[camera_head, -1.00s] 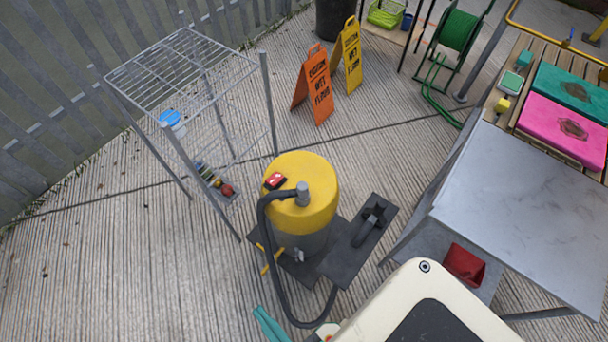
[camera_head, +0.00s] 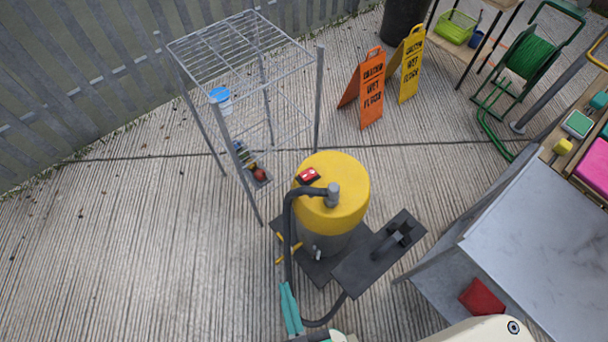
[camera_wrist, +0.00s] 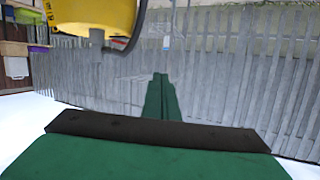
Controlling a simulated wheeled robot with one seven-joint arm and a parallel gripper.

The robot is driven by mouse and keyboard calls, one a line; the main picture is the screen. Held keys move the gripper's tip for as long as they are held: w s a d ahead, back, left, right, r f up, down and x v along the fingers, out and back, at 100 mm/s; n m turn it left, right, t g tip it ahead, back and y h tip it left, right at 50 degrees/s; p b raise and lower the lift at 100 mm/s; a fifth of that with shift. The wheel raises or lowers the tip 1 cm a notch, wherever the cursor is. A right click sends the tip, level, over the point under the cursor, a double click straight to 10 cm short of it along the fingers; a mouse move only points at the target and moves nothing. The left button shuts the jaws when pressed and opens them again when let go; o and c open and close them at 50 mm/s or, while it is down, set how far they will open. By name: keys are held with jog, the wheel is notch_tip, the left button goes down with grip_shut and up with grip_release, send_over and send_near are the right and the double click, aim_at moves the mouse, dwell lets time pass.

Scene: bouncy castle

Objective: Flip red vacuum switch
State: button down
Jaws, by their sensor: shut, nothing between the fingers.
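The yellow-topped vacuum (camera_head: 345,190) stands upright on a dark base in the middle of the head view. Its red switch (camera_head: 308,176) sits on the left part of the yellow lid, beside the black hose. My gripper (camera_head: 291,308) has teal fingers and is shut and empty. In the wrist view, my green gripper (camera_wrist: 161,82) points toward the fence, and the yellow vacuum top (camera_wrist: 95,14) shows at upper left.
A wire rack (camera_head: 245,50) stands behind and left of the vacuum. Orange (camera_head: 366,88) and yellow (camera_head: 408,65) wet-floor signs stand behind it. A grey metal table (camera_head: 540,230) is at right. The black hose (camera_head: 289,240) loops close to my gripper. Floor at left is clear.

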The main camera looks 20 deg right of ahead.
jog(key=w+d+f+m+g, duration=0.1)
jog(key=w+d+f+m, duration=0.15)
jog(key=w+m, duration=0.35)
jog(key=w+d+f+m+g, duration=0.1)
jog(key=w+d+f+m, duration=0.2)
jog(key=w, duration=0.5)
jog(key=w+d+f+m+g, duration=0.1)
jog(key=w+f+m, duration=0.2)
jog(key=w+m, duration=0.4)
jog(key=w+d+r+m+g, duration=0.1)
jog(key=w+d+r+m, duration=0.1)
jog(key=w, duration=0.2)
jog(key=w+d+r+m+g+y, duration=0.1)
jog(key=w+d+r+m, duration=0.5)
jog(key=w, duration=0.1)
jog(key=shift+w+d+r+g+y, duration=0.1)
jog(key=shift+w+r+g+y, duration=0.05)
jog(key=shift+w+g+y, duration=0.2)
jog(key=d+r+m, duration=0.1)
jog(key=r, duration=0.1)
jog(key=d+r+m+g, duration=0.1)
jog(key=d+r, duration=0.1)
jog(key=shift+w+d+r+m+y, duration=0.15)
jog(key=shift+m+y, duration=0.1)
jog(key=shift+m, duration=0.05)
